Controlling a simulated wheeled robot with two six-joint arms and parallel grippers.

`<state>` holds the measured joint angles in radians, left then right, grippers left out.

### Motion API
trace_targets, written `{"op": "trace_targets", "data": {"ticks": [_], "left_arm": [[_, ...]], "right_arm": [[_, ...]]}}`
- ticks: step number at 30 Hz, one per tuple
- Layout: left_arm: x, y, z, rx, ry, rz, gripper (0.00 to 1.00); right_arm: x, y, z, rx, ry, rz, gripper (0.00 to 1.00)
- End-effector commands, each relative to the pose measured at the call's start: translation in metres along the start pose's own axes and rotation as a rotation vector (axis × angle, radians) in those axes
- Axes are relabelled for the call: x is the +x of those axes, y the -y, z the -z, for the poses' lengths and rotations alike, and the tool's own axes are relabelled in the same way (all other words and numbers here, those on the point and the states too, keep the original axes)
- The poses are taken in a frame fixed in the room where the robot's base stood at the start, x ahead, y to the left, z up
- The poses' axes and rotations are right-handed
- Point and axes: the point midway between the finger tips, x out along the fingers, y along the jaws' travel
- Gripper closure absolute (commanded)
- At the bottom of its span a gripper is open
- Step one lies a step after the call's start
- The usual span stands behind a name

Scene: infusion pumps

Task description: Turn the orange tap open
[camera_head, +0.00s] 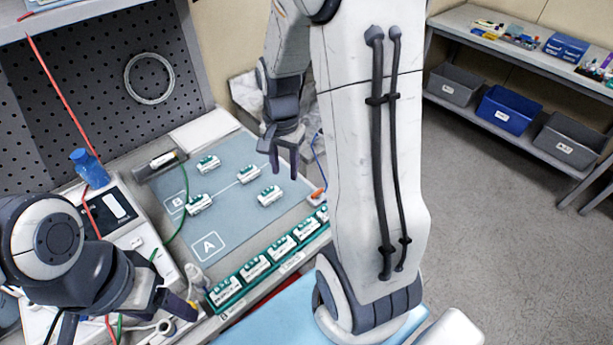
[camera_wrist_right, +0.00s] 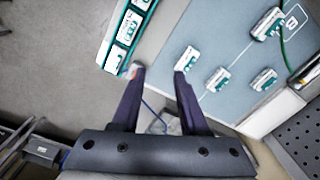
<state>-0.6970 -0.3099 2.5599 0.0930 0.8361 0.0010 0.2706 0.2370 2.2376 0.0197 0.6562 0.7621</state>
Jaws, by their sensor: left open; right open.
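A small orange piece (camera_head: 318,193), which looks like the orange tap, sits at the right edge of the blue-grey mat, near a thin blue line. In the right wrist view a reddish-orange bit (camera_wrist_right: 133,70) shows at the left fingertip; its handle position is too small to tell. My right gripper (camera_head: 284,165) is open and empty, pointing down above the mat's far right part, left of the orange piece in the head view. Its two fingers also show apart in the right wrist view (camera_wrist_right: 159,76). My left gripper (camera_head: 183,303) is open near the bench's front left.
Several white-and-green modules stand on the mat (camera_head: 235,215) and in a green rack (camera_head: 268,262) along its near edge. A pump (camera_head: 125,220) with a blue bottle (camera_head: 88,167) stands at left. Red and green lines cross there. Shelves with bins (camera_head: 507,110) stand right.

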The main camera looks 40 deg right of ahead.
Motion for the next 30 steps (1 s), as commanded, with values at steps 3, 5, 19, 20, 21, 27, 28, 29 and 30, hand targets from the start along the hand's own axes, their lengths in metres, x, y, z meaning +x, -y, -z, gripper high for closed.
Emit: {"op": "trace_targets", "data": {"ticks": [3, 5, 19, 20, 21, 27, 28, 29, 30], "left_arm": [[0.0, 0.0, 0.0, 0.0, 0.0, 0.0, 0.29], [0.0, 0.0, 0.0, 0.0, 0.0, 0.0, 0.29], [-0.007, -0.001, 0.0, 0.0, 0.0, 0.0, 0.29], [-0.008, -0.001, 0.0, 0.0, 0.0, 0.0, 0.29], [-0.009, -0.001, 0.001, 0.0, 0.0, 0.0, 0.29], [-0.013, -0.001, 0.001, -0.001, 0.0, 0.0, 0.29], [-0.014, -0.001, 0.001, -0.001, 0.0, 0.0, 0.29], [-0.014, -0.001, 0.001, -0.001, 0.0, 0.0, 0.29], [-0.014, -0.001, 0.001, -0.001, 0.0, 0.0, 0.29]], "right_arm": [[0.018, -0.029, 0.046, 0.259, 0.0, -0.012, 0.56], [0.024, -0.039, 0.06, 0.342, -0.002, -0.014, 0.56], [0.081, -0.053, 0.074, 0.446, 0.001, -0.021, 0.56], [0.087, -0.054, 0.074, 0.446, 0.001, -0.021, 0.56], [0.095, -0.053, 0.074, 0.446, 0.001, -0.021, 0.56], [0.123, -0.053, 0.075, 0.444, -0.002, -0.018, 0.56], [0.126, -0.053, 0.075, 0.444, -0.002, -0.018, 0.56], [0.128, -0.053, 0.075, 0.444, -0.003, -0.018, 0.56], [0.131, -0.053, 0.075, 0.444, -0.003, -0.017, 0.56]]}}
